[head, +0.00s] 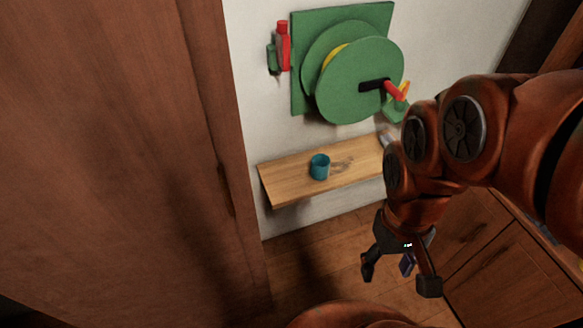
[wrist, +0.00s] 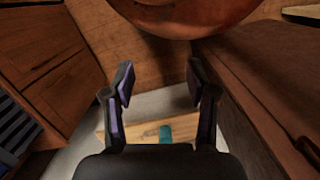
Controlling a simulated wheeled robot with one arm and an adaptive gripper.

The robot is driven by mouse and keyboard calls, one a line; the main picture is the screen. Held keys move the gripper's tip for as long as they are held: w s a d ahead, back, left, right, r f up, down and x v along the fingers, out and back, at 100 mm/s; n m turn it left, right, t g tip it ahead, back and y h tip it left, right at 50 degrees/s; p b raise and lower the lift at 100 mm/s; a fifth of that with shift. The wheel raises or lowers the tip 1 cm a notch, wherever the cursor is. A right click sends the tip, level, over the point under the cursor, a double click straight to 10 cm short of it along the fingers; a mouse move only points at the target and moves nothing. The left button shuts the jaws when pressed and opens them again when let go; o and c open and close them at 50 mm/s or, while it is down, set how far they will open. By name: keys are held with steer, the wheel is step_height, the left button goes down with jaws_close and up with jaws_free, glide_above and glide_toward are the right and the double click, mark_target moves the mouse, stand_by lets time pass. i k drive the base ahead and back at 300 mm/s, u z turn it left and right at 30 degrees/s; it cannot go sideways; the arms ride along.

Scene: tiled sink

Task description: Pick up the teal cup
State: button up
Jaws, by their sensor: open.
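The teal cup (head: 320,167) stands upright on a light wooden wall shelf (head: 282,186), left of the shelf's middle. In the wrist view the cup (wrist: 165,133) shows at the bottom, beyond and between my fingers, partly cut off by the gripper body. My gripper (head: 397,280) hangs in front of and below the shelf, to the right of the cup and apart from it. In the wrist view my gripper (wrist: 160,85) has its two fingers spread wide, with nothing between them.
A green hose reel (head: 345,80) with a red handle is mounted on the white wall above the shelf. A brown wooden panel (head: 120,130) stands left of the shelf. Wooden cabinets (head: 490,250) stand at the right. The shelf around the cup looks mostly clear.

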mark_target(319, 162)
steer(key=u, duration=2.95)
steer(key=k, duration=0.6)
steer(key=z, duration=1.2)
